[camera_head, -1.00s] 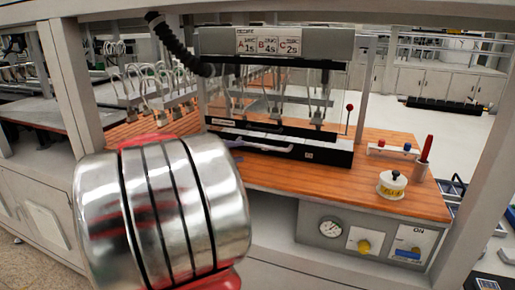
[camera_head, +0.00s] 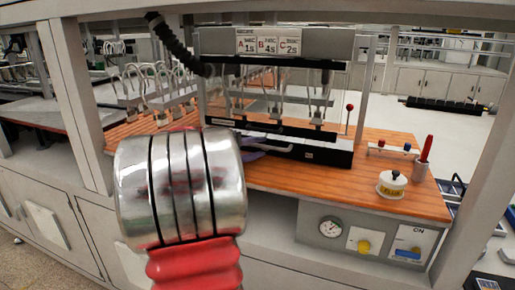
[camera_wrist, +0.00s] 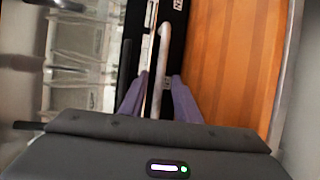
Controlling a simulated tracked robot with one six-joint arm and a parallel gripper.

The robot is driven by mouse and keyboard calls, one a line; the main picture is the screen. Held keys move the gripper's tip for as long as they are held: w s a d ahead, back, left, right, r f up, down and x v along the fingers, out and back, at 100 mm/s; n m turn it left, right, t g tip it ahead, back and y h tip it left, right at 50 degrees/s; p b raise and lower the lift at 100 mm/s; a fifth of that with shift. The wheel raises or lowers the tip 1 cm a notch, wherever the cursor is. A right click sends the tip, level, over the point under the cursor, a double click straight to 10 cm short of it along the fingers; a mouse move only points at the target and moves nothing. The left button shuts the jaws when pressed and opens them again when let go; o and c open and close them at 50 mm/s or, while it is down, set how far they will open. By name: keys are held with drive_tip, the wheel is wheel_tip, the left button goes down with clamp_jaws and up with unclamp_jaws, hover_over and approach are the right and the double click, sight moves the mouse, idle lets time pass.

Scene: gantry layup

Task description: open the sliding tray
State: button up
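The sliding tray (camera_head: 335,157) is a low black unit with a light top edge at the foot of the clear-fronted machine. It looks closed under the front panel. In the head view, my gripper (camera_head: 254,150) shows only partly at the tray's left part; my arm hides the rest.
The orange wooden bench (camera_head: 290,178) is clear in front of the tray. A white flux pot (camera_head: 391,184), a cup with a red marker (camera_head: 421,168) and a red-knobbed lever (camera_head: 349,112) stand to the right. Frame posts flank the bench.

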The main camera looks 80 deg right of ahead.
drive_tip(key=shift+c, duration=0.4)
clamp_jaws()
drive_tip(key=shift+a+f, duration=0.1)
